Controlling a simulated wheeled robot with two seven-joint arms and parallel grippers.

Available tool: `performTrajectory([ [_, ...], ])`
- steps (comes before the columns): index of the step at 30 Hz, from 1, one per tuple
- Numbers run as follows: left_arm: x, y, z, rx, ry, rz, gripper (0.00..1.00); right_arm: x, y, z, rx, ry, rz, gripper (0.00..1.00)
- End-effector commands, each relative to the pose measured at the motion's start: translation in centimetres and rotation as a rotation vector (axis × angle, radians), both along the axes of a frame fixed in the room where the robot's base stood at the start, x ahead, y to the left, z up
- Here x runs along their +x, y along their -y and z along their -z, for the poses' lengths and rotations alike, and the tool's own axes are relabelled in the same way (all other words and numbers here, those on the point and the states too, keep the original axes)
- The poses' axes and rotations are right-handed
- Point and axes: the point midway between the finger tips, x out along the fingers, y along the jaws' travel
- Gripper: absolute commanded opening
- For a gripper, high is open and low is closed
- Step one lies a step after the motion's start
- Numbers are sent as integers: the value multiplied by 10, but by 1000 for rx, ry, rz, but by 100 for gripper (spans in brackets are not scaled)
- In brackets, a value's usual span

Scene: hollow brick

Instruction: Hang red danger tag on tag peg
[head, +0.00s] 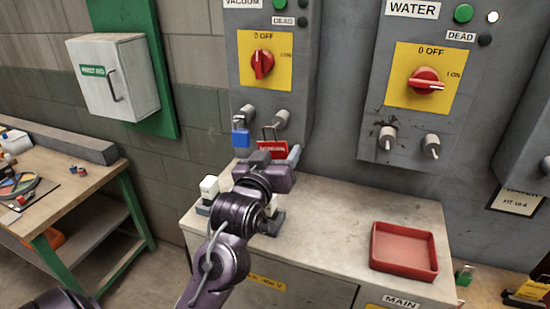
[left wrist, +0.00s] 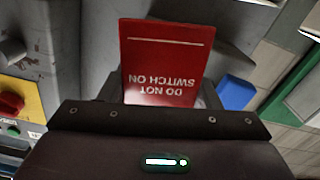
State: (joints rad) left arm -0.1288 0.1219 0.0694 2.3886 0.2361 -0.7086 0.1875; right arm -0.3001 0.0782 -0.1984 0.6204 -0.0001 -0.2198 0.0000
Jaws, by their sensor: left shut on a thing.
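The red danger tag (head: 272,149) is in my left gripper (head: 279,157), in front of the vacuum panel. In the left wrist view the tag (left wrist: 165,60) shows its "DO NOT SWITCH ON" face upside down above the gripper body. A thin loop rises from the tag close to the right peg (head: 282,118) under the vacuum switch. I cannot tell whether the loop is around that peg or only in front of it. A blue padlock (head: 240,136) hangs at the left peg (head: 248,111); it also shows in the left wrist view (left wrist: 236,92). My right gripper is out of view.
The cabinet top (head: 330,215) below is mostly clear, with a red tray (head: 404,251) at right and a white-topped item (head: 209,187) left of my arm. The water panel (head: 415,115) with two pegs stands at right. A workbench (head: 70,180) is at left.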

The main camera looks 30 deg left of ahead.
Motion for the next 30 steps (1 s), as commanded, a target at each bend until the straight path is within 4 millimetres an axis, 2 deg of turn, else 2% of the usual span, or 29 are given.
performTrajectory([
  [18, 35, -9, 5, -1, 0, 0, 36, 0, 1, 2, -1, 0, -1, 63],
  [30, 43, -11, 10, -1, 1, 0, 36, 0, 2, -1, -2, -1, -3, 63],
])
